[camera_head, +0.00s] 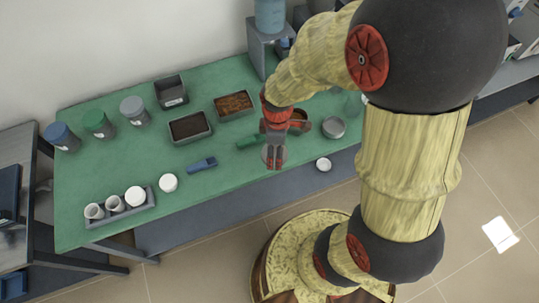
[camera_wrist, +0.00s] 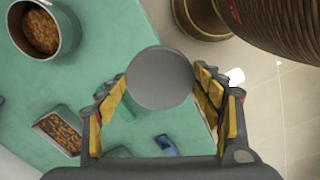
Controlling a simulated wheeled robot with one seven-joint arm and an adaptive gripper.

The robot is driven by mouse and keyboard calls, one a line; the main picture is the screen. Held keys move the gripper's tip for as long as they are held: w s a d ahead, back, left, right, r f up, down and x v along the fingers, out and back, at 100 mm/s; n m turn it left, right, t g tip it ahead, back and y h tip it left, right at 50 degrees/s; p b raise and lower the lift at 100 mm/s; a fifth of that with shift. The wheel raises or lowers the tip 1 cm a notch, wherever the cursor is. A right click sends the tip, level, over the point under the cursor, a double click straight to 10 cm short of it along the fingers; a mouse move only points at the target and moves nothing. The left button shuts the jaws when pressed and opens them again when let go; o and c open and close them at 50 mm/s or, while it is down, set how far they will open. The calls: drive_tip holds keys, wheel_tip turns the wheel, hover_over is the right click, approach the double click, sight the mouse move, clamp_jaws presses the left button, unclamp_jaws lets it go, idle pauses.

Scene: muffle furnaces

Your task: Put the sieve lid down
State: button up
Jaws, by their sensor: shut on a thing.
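The sieve lid (camera_wrist: 160,85) is a flat, round grey disc. In the wrist view my gripper (camera_wrist: 160,76) is shut on it, with a finger at either side of its rim. I cannot tell how high the lid is above the table. A round metal dish (camera_head: 334,127), perhaps a sieve part, stands to the right of my gripper.
A pot with brown contents (camera_head: 299,121) stands just behind my gripper. Two trays of brown material (camera_head: 190,126) (camera_head: 234,105) are farther back. A blue scoop (camera_head: 202,165) lies to the left, beyond it a white round lid (camera_head: 168,182) and a cup rack (camera_head: 120,215). The left-middle tabletop is clear.

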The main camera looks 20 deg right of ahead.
drive_tip(key=w+f, duration=0.1)
drive_tip(key=f, duration=0.1)
drive_tip(key=w+f+b, duration=0.1)
drive_tip(key=w+f, duration=0.2)
drive_tip(key=shift+w+a+f+b, duration=0.1)
drive_tip(key=shift+f+b, duration=0.2)
drive_tip(key=shift+w+f+b, duration=0.1)
drive_tip(key=shift+f+b, duration=0.55)
drive_tip(key=shift+f, duration=0.85)
drive_tip(key=shift+f, duration=0.1)
drive_tip(key=o, duration=1.1)
drive_tip(key=shift+o, duration=0.4)
